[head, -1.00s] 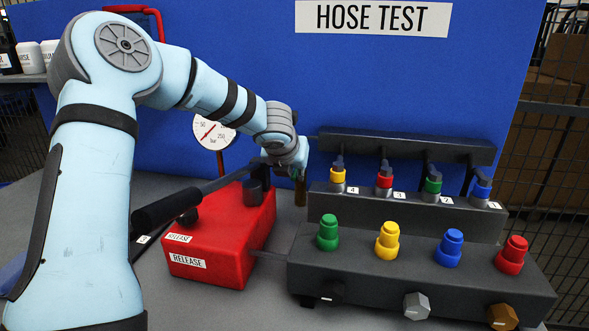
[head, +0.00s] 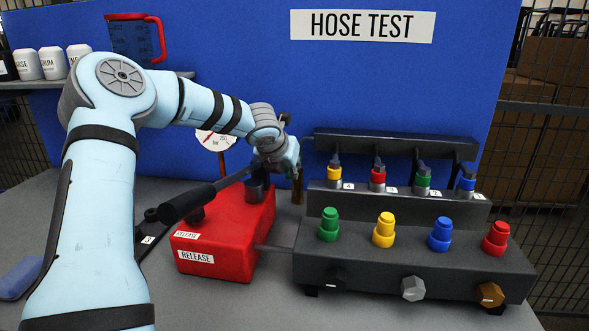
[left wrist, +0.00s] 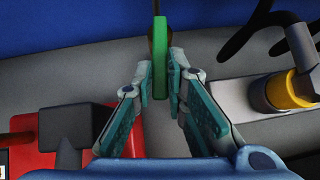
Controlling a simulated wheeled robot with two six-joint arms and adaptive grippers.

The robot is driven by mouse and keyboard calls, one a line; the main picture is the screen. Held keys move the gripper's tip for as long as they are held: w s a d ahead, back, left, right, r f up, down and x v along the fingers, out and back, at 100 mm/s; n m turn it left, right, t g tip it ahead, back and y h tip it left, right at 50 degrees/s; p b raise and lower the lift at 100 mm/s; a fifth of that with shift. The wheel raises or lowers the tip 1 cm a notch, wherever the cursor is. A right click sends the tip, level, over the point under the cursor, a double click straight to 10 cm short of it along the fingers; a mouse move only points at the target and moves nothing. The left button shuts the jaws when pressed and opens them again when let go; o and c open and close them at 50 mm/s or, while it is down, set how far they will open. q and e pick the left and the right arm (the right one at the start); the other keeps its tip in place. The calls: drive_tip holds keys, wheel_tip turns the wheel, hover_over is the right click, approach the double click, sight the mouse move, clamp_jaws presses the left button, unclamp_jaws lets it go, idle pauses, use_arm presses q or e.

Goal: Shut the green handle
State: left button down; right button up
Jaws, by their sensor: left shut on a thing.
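The green handle (left wrist: 160,58) is a flat, narrow bar in the upper middle of the left wrist view. It stands upright in that picture, between the tips of my left gripper (left wrist: 160,82). The fingers are shut on it. In the head view my left gripper (head: 280,172) is behind the red pump box and left of the valve block; the handle is mostly hidden there by the gripper and wrist. A brass-brown part (head: 298,190) shows just beside the gripper. My right gripper is not in view.
The red release box (head: 225,238) with its black lever (head: 187,203) stands close in front of the gripper. The dark manifold (head: 385,268) with coloured caps is at the right. A gauge (head: 214,141) is behind my wrist. The blue HOSE TEST panel (head: 400,80) closes the back.

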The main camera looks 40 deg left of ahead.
use_arm(q)
drive_tip(key=c, duration=1.6)
unclamp_jaws()
drive_tip(key=v, duration=1.2)
